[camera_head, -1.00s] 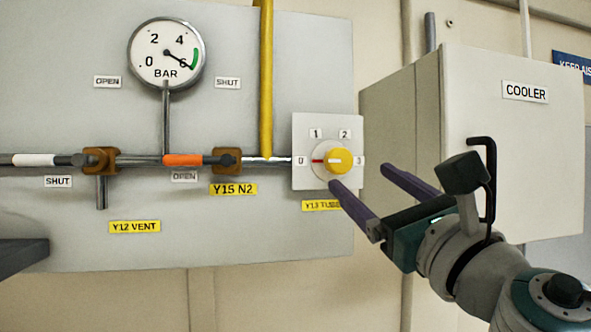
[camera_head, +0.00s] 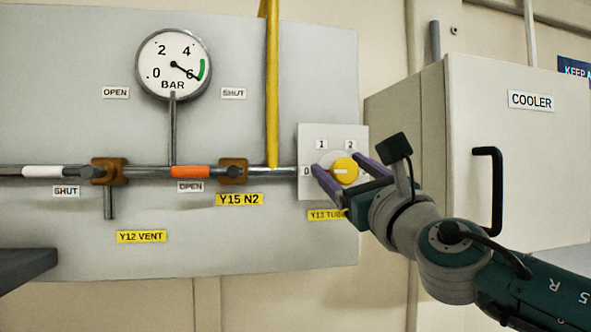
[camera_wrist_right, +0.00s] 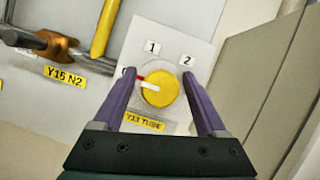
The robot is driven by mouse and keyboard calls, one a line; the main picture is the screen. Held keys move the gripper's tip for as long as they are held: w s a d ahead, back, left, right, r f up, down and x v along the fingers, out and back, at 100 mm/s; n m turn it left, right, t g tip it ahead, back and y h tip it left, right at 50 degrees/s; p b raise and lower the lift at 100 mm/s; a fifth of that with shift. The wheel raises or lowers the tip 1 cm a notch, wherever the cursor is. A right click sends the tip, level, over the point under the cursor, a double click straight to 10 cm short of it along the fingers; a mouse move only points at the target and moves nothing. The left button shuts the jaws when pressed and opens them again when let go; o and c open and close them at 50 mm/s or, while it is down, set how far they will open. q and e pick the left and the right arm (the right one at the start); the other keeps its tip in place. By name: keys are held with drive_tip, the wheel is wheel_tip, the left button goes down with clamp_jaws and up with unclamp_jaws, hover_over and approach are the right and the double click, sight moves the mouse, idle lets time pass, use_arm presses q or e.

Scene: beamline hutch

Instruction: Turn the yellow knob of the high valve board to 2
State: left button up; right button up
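The yellow knob (camera_head: 344,171) sits on a pale square plate (camera_head: 308,136) at the right end of the valve board. It also shows in the right wrist view (camera_wrist_right: 159,92). Its white line and a red mark point toward 0; labels 1 and 2 (camera_wrist_right: 187,60) stand above. My right gripper (camera_head: 337,162) is open, with one purple finger on each side of the knob. In the right wrist view a small gap shows between the knob and each finger. Whether the fingertips reach level with the knob is hard to tell. My left gripper is out of view.
The cooler box (camera_head: 465,120), with a black handle (camera_head: 496,190), stands close to the right of the board. A yellow pipe (camera_head: 272,90), a pressure gauge (camera_head: 172,65) and two lever valves, with white and orange (camera_head: 190,172) handles, are left of the knob.

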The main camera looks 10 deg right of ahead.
clamp_jaws()
idle(0.4)
